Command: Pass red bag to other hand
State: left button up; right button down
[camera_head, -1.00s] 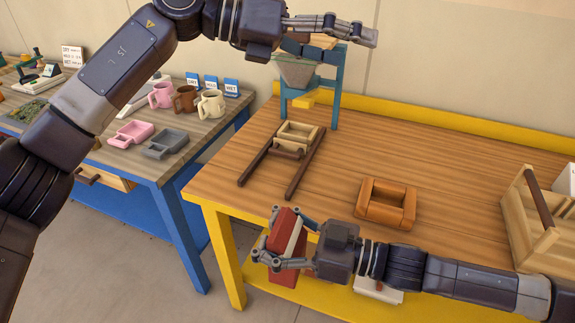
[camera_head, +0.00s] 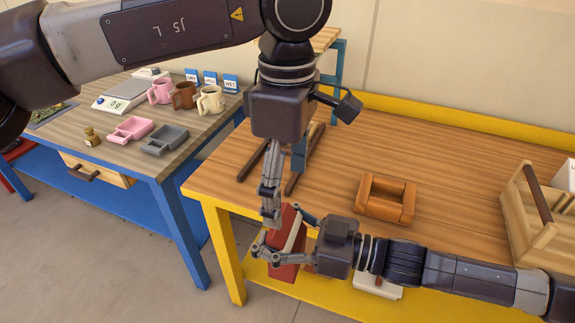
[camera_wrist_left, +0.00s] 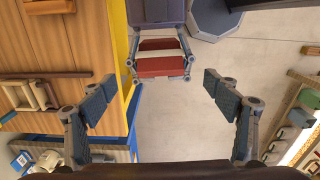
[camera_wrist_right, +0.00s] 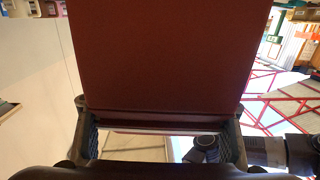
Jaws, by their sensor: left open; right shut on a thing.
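The red bag (camera_head: 284,262) is a flat red block with a pale band, held in front of the wooden table's front left corner. My right gripper (camera_head: 266,238) is shut on it, and in the right wrist view the bag (camera_wrist_right: 162,55) fills the middle between the fingers. My left gripper (camera_head: 270,205) points down just above the bag, close to its upper left side in the head view. In the left wrist view its fingers (camera_wrist_left: 165,105) are wide apart and empty, with the bag (camera_wrist_left: 160,65) beyond them, held by my right gripper.
The wooden table (camera_head: 450,170) has an orange tray (camera_head: 386,198) and a wooden crate (camera_head: 535,215). A side table (camera_head: 60,135) holds mugs (camera_head: 185,96), a pink scoop (camera_head: 130,130), a grey scoop (camera_head: 165,140) and a scale (camera_head: 120,97). Open floor lies between the tables.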

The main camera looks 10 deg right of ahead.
aim_at(287, 225)
pick_arm(q)
notch_tip(287, 225, down, 7)
jog(key=shift+f, duration=0.2)
jog(key=shift+c, duration=0.2)
jog(key=c, duration=1.3)
jog(key=shift+c, duration=0.8)
pick_arm(e)
jog(key=shift+c, duration=2.2)
grip_release()
jog(key=shift+d, duration=0.1)
